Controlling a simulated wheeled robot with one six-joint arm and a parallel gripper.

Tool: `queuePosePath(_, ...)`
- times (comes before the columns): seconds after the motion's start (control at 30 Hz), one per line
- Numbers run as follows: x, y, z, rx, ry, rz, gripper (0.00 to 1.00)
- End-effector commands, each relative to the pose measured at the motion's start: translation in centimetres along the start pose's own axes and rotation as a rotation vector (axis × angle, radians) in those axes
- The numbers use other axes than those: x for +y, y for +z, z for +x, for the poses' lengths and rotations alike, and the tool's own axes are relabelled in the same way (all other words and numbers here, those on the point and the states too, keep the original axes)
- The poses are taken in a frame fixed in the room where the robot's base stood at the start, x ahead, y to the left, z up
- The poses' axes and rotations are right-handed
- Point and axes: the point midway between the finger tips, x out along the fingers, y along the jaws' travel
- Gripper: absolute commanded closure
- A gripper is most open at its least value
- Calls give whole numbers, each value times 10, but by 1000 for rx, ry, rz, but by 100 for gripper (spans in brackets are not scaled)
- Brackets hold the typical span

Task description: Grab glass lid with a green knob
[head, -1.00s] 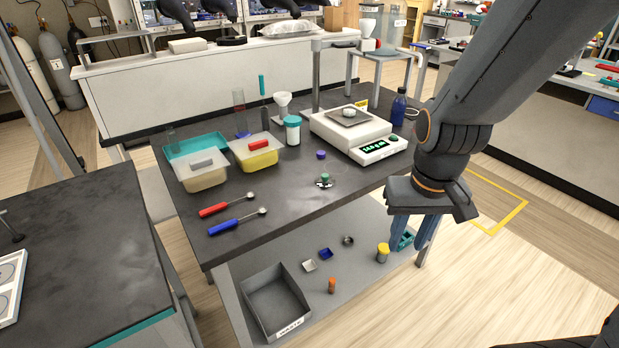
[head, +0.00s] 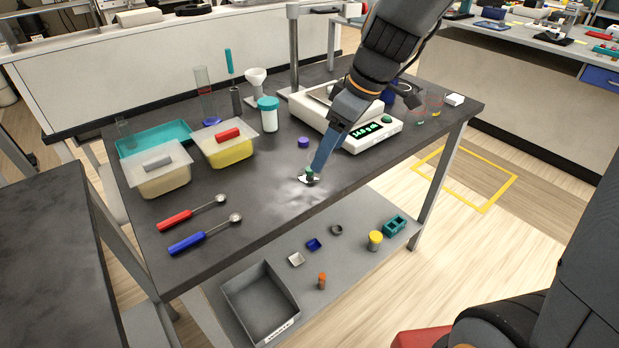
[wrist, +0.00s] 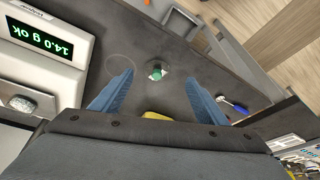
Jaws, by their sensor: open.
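The small glass lid with a green knob (head: 310,179) lies on the dark bench top, near its front edge. In the wrist view the lid (wrist: 157,72) shows between and just beyond the fingertips, its green knob facing the camera. My gripper (head: 317,167) reaches down over the bench from the upper right, with its blue fingertips at or just above the lid. In the wrist view my gripper (wrist: 160,76) has its two fingers wide apart, with nothing between them but the lid farther down. I cannot tell whether a finger touches it.
The balance (head: 372,130) stands right behind my gripper. A purple cap (head: 303,142) lies close behind the lid. Lidded tubs (head: 228,146), a red-handled spoon (head: 190,213) and a blue-handled spoon (head: 205,235) are to the left. A grey bin (head: 258,305) sits on the lower shelf.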

Motion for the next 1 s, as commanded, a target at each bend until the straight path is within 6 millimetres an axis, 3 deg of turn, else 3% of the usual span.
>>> queuePosePath(0.2,4,-20,5,41,-12,-114,32)
queuePosePath(0.83,4,-19,70,41,-13,-117,32)
queuePosePath(1.0,4,-19,78,41,-11,-117,32)
